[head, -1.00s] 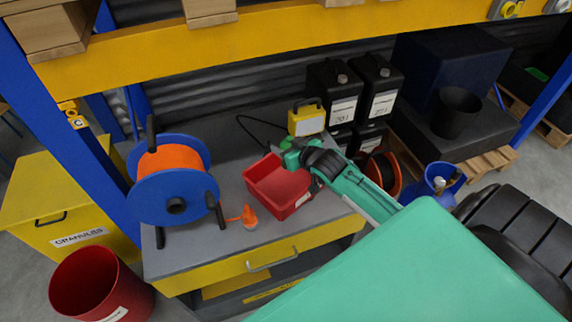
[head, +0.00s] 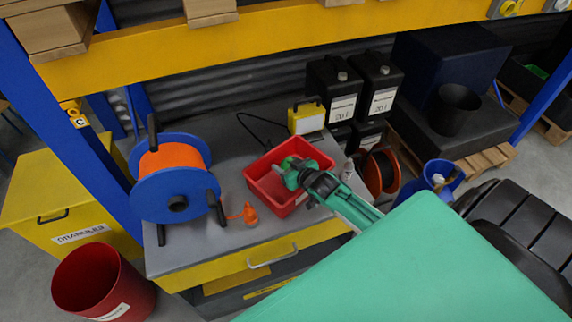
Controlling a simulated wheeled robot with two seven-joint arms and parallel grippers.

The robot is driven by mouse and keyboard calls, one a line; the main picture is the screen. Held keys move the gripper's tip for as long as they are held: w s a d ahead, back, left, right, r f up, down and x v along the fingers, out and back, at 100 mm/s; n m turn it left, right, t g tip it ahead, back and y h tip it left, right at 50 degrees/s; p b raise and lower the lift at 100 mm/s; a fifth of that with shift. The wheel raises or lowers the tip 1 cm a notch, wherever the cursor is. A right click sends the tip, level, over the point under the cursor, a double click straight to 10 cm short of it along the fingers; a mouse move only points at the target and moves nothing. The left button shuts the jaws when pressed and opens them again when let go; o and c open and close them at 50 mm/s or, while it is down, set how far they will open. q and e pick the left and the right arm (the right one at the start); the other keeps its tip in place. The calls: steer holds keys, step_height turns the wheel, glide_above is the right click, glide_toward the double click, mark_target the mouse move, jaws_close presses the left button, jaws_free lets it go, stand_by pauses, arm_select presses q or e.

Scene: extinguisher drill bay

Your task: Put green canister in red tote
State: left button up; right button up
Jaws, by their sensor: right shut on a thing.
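The red tote (head: 273,205) sits on the grey bench top, open side up. My right gripper (head: 296,172) reaches in from the right and is over the tote's opening. It is shut on the green canister (head: 289,180), which shows at its tip inside the outline of the tote. The gripper hides part of the canister, and I cannot tell whether the canister touches the tote's floor. My left gripper is not in view.
A blue reel with orange hose (head: 174,178) stands left of the tote, with a small orange nozzle (head: 250,213) between them. A yellow box (head: 307,117) is behind the tote. Black jerrycans (head: 334,91) stand behind.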

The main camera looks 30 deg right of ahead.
steer(key=shift+s+a+f, duration=0.1)
steer(key=shift+s+f, duration=0.05)
steer(key=shift+f, duration=0.45)
steer(key=o, duration=1.1)
steer(key=shift+s+f, duration=0.1)
steer(key=shift+f, duration=0.05)
steer(key=shift+c, duration=0.2)
steer(key=shift+o, duration=1.1)
steer(key=shift+s+f, duration=0.1)
steer(key=shift+f, duration=0.05)
steer(key=shift+r, duration=0.75)
steer(key=b+v, duration=0.1)
steer(key=v, duration=1)
steer(key=shift+r+b, duration=0.3)
steer(key=shift+r, duration=0.05)
steer(key=shift+s+f, duration=0.1)
steer(key=shift+s, duration=0.1)
